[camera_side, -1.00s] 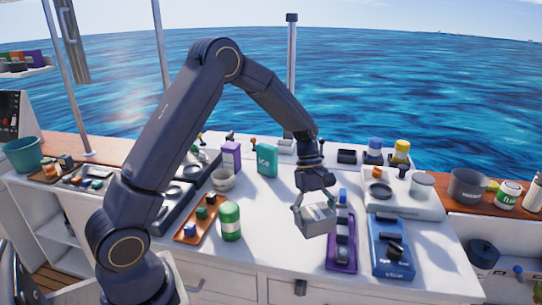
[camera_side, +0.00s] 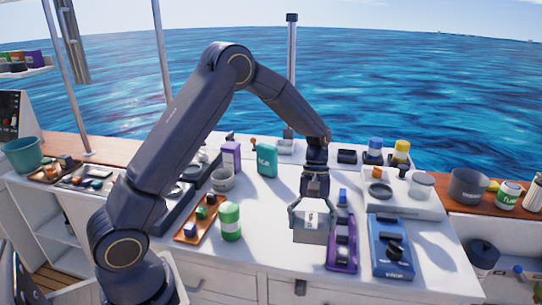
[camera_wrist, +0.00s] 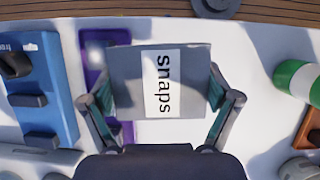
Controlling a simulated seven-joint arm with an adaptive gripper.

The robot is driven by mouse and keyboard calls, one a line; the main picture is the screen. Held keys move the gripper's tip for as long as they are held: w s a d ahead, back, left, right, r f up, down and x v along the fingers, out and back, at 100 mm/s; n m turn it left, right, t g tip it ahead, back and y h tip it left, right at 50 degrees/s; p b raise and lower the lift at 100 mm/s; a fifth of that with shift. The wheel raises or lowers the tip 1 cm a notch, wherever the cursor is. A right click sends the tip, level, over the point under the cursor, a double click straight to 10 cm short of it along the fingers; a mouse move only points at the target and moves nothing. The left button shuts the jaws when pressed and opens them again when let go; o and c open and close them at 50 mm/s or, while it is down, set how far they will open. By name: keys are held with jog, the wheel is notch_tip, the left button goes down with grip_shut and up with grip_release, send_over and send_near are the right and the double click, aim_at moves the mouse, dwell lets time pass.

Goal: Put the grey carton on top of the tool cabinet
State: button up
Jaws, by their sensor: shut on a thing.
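The grey carton (camera_side: 308,236) is held by my gripper (camera_side: 311,216), which points down over the front middle of the white counter. In the wrist view the carton (camera_wrist: 193,85) has a white label reading "snaps", and the two fingers of my gripper (camera_wrist: 160,97) press on its opposite sides. The carton is roughly level. I cannot tell how far its underside is above the counter. No thing is clearly marked as the tool cabinet; a white front with drawers (camera_side: 327,290) is below the counter edge.
A purple tray (camera_side: 342,262) with dark items lies close to the carton's right. A blue tray (camera_side: 390,262) is farther right. A green-and-white can (camera_side: 230,222) and an orange tray (camera_side: 192,236) stand left. A teal carton (camera_side: 267,160) stands behind. Counter between can and carton is clear.

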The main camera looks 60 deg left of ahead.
jog(key=w+n+t, duration=0.1)
jog(key=n, duration=0.1)
jog(key=w+a+n+t, duration=0.1)
jog(key=n, duration=0.2)
jog(key=a+r+n+h, duration=0.1)
jog(key=n, duration=0.1)
jog(key=shift+w+t, duration=0.4)
jog(key=w+a+r+n+t+y, duration=0.1)
jog(key=a+r+n+t, duration=0.1)
jog(key=a+n, duration=0.5)
jog(key=w+a+r+n+t+y, duration=0.1)
jog(key=a+r+n, duration=0.3)
jog(key=a+n, duration=0.4)
jog(key=shift+w+a+t+y, duration=0.4)
jog(key=shift+t, duration=0.4)
